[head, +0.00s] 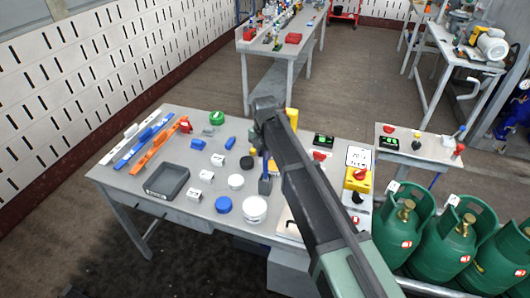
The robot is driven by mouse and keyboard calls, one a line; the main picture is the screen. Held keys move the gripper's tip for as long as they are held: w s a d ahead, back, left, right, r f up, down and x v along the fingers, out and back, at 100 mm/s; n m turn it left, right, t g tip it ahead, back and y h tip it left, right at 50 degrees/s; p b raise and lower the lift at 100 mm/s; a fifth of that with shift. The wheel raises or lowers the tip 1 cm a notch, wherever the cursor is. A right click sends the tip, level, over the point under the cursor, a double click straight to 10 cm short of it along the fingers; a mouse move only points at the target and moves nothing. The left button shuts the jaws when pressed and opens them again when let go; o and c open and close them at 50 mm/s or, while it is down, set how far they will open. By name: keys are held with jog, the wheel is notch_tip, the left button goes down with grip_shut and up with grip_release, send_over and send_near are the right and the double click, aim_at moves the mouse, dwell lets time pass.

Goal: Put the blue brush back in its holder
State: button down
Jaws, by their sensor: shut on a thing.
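A dark blue upright piece, which looks like the blue brush (265,185), is near the middle of the grey table, just left of my arm. My gripper (265,155) is small and partly hidden beside the arm link. It points down over the table and appears shut on the brush. I cannot tell whether the brush touches the table. The brush's holder cannot be made out; an orange-yellow piece (273,167) shows partly behind the brush and my arm.
The table (130,190) holds a dark grey tray (167,181), blue and orange long tools at left, white blocks, and a blue cap (223,205) and white round container (255,209) near the front. A yellow switch box (357,180) and green gas cylinders (403,225) stand right.

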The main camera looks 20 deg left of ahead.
jog(key=shift+f+b, duration=0.6)
jog(key=shift+b, duration=0.05)
jog(key=c, duration=1)
grip_release()
jog(key=shift+o, duration=0.2)
notch_tip(320, 180, up, 11)
jog(key=p, duration=1.1)
jog(key=shift+r, duration=0.1)
